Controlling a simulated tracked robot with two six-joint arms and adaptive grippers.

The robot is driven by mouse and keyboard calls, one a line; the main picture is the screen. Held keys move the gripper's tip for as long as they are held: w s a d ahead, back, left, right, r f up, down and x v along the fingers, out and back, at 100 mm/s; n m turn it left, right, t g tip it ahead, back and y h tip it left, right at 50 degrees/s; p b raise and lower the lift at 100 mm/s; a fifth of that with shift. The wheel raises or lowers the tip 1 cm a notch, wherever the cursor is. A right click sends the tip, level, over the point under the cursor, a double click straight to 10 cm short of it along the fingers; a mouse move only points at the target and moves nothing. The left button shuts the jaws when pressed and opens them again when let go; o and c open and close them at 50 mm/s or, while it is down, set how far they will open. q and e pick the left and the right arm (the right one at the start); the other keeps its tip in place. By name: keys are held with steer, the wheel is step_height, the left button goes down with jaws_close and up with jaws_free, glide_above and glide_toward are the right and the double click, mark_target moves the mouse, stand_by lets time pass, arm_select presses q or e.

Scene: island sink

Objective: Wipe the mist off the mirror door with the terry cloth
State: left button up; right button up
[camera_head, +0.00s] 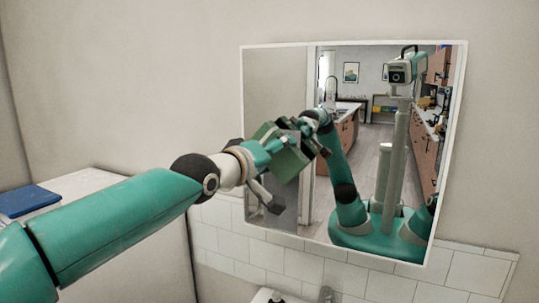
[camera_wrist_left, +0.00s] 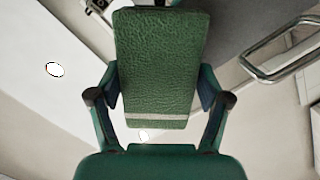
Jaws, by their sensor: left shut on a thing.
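The mirror door (camera_head: 375,150) hangs on the wall in a thin white frame, right of centre in the head view. It reflects the room and my own body clearly over its right part. Its left part looks plain grey, and I cannot tell mist from reflected wall there. My left gripper (camera_head: 280,165) is in front of the mirror's left half, shut on the green terry cloth (camera_head: 292,163). In the left wrist view the cloth (camera_wrist_left: 160,65) is a flat green pad with a pale stripe between the fingers. Whether it touches the glass is unclear. My right gripper is not directly visible.
White wall tiles (camera_head: 290,262) run below the mirror. A metal bar (camera_wrist_left: 283,62) shows at the right in the left wrist view. The wall left of the mirror is bare.

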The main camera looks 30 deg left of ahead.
arm_select(q)
steer(key=shift+w+p, duration=0.3)
steer(key=shift+w, duration=0.65)
stand_by(0.6)
